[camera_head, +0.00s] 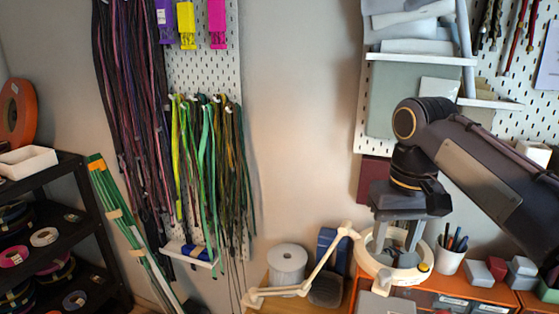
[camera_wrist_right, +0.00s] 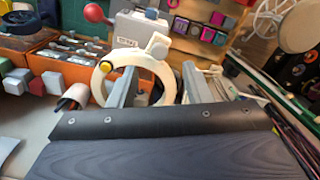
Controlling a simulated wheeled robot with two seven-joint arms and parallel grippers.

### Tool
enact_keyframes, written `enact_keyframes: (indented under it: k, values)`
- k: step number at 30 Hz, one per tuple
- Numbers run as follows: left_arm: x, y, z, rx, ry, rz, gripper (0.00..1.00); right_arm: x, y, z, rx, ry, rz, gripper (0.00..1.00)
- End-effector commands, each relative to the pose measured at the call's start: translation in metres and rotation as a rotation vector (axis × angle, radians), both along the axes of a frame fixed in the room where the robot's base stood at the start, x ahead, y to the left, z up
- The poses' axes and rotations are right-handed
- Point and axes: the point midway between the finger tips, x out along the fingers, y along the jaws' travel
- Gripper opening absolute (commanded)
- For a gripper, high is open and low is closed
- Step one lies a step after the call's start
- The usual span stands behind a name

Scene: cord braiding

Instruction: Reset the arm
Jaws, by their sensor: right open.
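My right arm (camera_head: 480,165) comes in from the right in the head view, dark grey with tan rings. My right gripper (camera_head: 396,247) points down with its two grey fingers apart. It appears in front of the cream ring (camera_head: 385,280) of a lamp-like jointed stand. In the right wrist view my right gripper (camera_wrist_right: 157,78) is open, with no object held between the fingers. The cream ring (camera_wrist_right: 104,75) shows behind the fingers and is partly hidden by them. My left gripper is not in view.
Cords (camera_head: 205,150) hang from a pegboard (camera_head: 205,75) at the left. A black shelf (camera_head: 65,180) with spools stands at far left. Bare wall lies between the pegboards.

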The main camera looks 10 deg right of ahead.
Motion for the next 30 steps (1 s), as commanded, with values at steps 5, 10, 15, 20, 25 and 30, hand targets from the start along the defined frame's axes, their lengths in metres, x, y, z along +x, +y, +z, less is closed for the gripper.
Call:
enact_keyframes:
  k: [5,10,15,20,25,30]
  values:
    - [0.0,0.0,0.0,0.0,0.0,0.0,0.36,-0.046,-0.006,-0.035,0.092,-0.103,0.021,0.45]
    - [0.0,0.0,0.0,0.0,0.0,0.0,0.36,-0.102,0.006,-0.092,0.21,-0.249,0.013,0.45]
    - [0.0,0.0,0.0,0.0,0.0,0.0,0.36,-0.143,0.026,-0.147,0.292,-0.377,-0.031,0.45]
    - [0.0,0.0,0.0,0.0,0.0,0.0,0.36,-0.161,0.039,-0.177,0.326,-0.449,-0.063,0.45]
    - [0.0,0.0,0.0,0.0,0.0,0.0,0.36,-0.165,0.043,-0.185,0.333,-0.466,-0.074,0.45]
    - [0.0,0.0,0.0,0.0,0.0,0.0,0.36,-0.165,0.043,-0.185,0.332,-0.465,-0.073,0.45]
